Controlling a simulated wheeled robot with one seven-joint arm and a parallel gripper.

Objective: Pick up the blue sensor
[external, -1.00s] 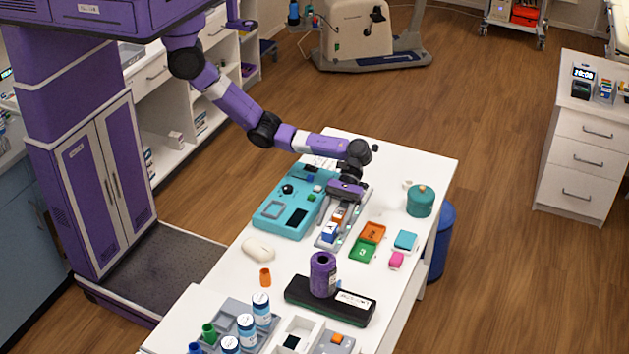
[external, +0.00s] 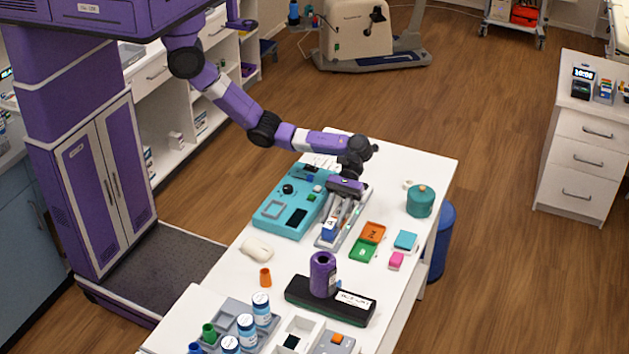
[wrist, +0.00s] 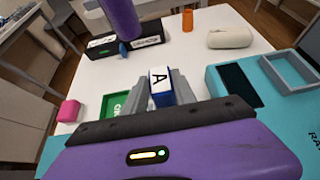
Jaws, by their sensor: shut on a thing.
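The blue sensor (external: 329,229) is a small blue block with a white top face marked "A". It is near the grey tray (external: 327,244) beside the teal device; whether it is clear of the tray I cannot tell. In the wrist view the blue sensor (wrist: 160,86) sits between the grey fingers, label facing up. My gripper (external: 335,222) reaches down at a slant from the far side and is shut on the blue sensor; the gripper (wrist: 160,93) also shows in the wrist view. The fingers hide the sensor's sides.
The teal device (external: 271,217) stands close on the left. Orange (external: 373,232) and green (external: 362,250) trays, a cyan block (external: 405,240) and a pink block (external: 396,260) lie right. A purple cylinder (external: 322,274) stands on a black base (external: 300,292) nearer the camera.

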